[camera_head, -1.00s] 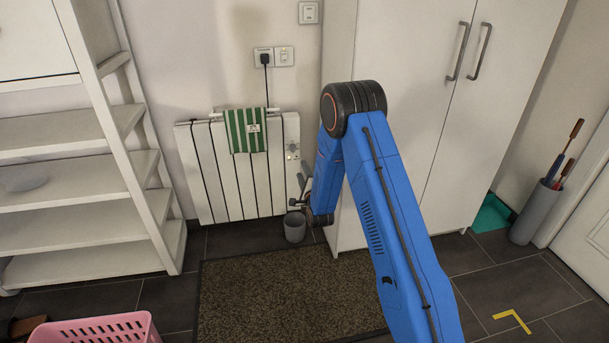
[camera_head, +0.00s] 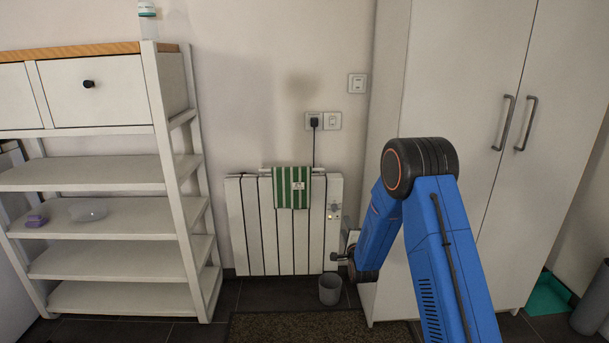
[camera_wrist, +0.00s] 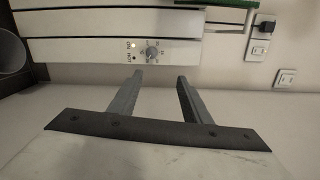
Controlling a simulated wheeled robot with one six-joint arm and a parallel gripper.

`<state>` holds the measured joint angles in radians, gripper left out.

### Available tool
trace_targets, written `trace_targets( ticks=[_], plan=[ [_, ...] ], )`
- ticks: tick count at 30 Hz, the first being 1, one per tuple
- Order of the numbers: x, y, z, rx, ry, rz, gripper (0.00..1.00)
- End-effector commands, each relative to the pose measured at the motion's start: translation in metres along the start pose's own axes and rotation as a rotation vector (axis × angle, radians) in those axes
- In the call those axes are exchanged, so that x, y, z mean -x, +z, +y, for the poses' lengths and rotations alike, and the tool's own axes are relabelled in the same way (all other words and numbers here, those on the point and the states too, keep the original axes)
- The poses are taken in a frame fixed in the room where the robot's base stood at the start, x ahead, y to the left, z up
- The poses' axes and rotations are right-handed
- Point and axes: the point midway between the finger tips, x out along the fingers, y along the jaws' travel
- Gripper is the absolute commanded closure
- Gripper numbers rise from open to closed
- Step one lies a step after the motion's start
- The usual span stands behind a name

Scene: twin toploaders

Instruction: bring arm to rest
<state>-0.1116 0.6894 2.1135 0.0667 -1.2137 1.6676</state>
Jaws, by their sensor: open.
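My blue arm (camera_head: 448,255) is bent, its black elbow up in front of the white wardrobe and its forearm hanging down. My gripper (camera_wrist: 158,78) shows in the wrist view with its two grey fingers apart and nothing between them. In the head view the gripper end is beside the right side of the white radiator (camera_head: 262,235), mostly hidden by the forearm. I cannot tell any contact.
A green-striped towel (camera_head: 291,188) hangs on the radiator. A grey bin (camera_head: 330,289) stands on the floor below. A white shelf unit (camera_head: 125,210) is at left, and a white wardrobe (camera_head: 440,100) stands close to my arm at right. A brown mat (camera_head: 300,329) lies in front.

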Motion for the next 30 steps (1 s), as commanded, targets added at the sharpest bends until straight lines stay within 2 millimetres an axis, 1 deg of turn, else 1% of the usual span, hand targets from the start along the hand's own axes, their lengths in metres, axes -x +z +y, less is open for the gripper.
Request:
trace_targets(
  ticks=[1,3,8,14,20,23,26,30],
  plan=[
    [0.004,0.0,-0.016,0.031,0.017,0.002,0.56],
    [0.01,-0.001,-0.03,0.081,0.053,0.004,0.56],
    [0.029,-0.002,-0.063,0.194,0.132,0.003,0.56],
    [0.061,-0.004,-0.1,0.336,0.231,-0.013,0.56],
    [0.102,-0.006,-0.133,0.476,0.329,-0.043,0.56],
    [0.126,-0.007,-0.147,0.546,0.378,-0.063,0.56],
    [0.151,-0.008,-0.16,0.615,0.425,-0.087,0.56],
    [0.19,-0.01,-0.176,0.711,0.491,-0.125,0.56]
  ],
)
